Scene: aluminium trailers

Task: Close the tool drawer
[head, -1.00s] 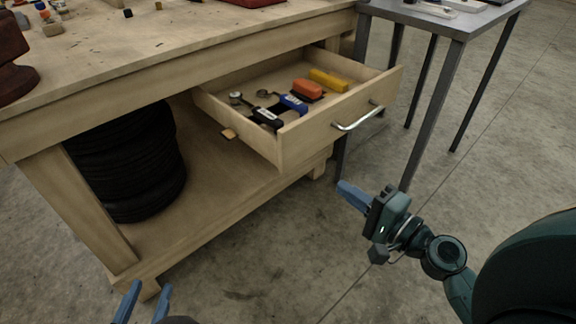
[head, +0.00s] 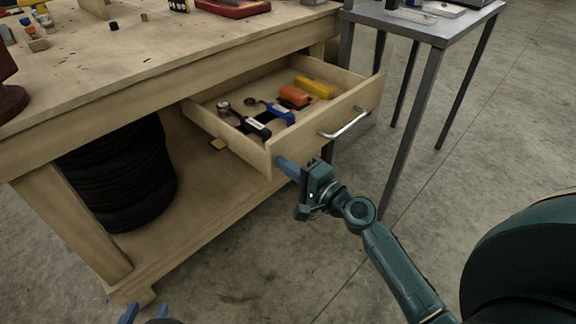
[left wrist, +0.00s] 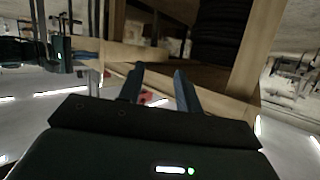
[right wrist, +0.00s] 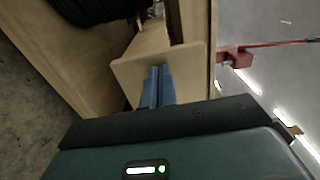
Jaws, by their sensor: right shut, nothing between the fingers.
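The wooden tool drawer (head: 305,143) stands pulled out from under the workbench top, with a metal handle (head: 345,124) on its front. It holds tools, including an orange block (head: 293,95), a yellow block (head: 315,87) and blue and black tools. My right gripper (head: 281,164) is shut and empty. Its fingertips are at the lower near corner of the drawer front, which also shows in the right wrist view (right wrist: 190,72); whether they touch is unclear. My left gripper (left wrist: 157,72) is open and empty, low at the bottom left of the head view (head: 143,311), away from the drawer.
The wooden workbench (head: 150,75) carries small items and a red object (head: 232,7). Black tyres (head: 118,178) are stacked on its lower shelf. A grey metal table (head: 425,25) stands right of the drawer. The floor in front is clear.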

